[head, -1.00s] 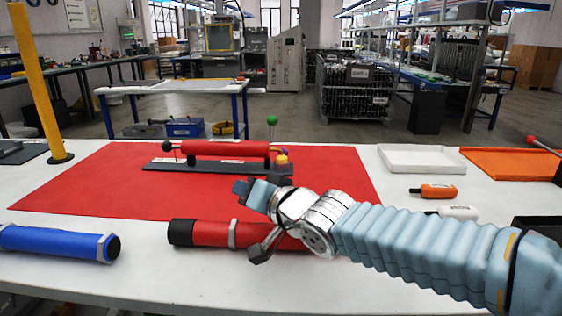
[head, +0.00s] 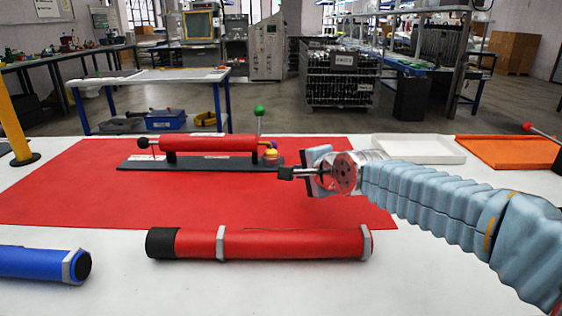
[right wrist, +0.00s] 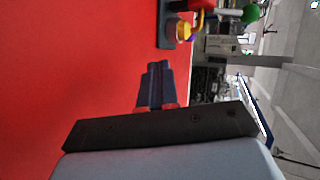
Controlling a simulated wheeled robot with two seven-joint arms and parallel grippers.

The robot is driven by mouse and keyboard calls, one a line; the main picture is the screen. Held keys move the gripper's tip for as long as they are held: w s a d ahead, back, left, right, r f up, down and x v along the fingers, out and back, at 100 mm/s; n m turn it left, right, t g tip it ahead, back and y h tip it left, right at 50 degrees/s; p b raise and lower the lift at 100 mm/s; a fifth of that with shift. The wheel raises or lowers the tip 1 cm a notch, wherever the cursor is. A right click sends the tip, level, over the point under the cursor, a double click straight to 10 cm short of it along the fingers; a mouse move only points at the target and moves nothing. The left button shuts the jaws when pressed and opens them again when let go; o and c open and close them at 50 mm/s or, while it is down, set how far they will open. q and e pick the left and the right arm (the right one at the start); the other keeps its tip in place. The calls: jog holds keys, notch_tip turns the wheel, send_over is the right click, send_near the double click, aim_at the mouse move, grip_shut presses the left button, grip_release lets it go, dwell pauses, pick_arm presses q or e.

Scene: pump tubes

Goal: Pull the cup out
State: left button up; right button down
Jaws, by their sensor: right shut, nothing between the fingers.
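The pump in the head view has a red cylinder (head: 209,144) lying on a dark base plate (head: 190,163) on the red mat. At its right end are a green ball (head: 259,112) on a thin upright rod and a small yellow part (head: 270,154). In the right wrist view the yellow part (right wrist: 184,32) and green ball (right wrist: 250,13) show beyond the fingertips. No part is clearly identifiable as the cup. My right gripper (head: 285,173) is shut and empty, just right of the pump's right end and apart from it. My left gripper is out of view.
A white tray (head: 418,149) and an orange tray (head: 510,155) stand at back right.

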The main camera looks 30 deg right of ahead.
send_near(282, 160)
jog(key=a+f, duration=0.1)
jog(key=s+a, duration=0.1)
jog(key=a, duration=0.1)
jog(key=shift+f, duration=0.4)
jog(key=w, duration=0.3)
jog(key=shift+w+d, duration=0.15)
jog(key=shift+w, duration=0.45)
jog(key=shift+w+r, duration=0.15)
jog(key=shift+w, duration=0.05)
jog(key=shift+w+d, duration=0.2)
jog(key=shift+w, duration=0.1)
jog(key=w+d, duration=0.2)
jog(key=w, duration=0.1)
jog(key=w+d, duration=0.1)
jog(key=w, duration=0.1)
jog(key=shift+d+p, duration=0.15)
jog(key=shift+p, duration=0.15)
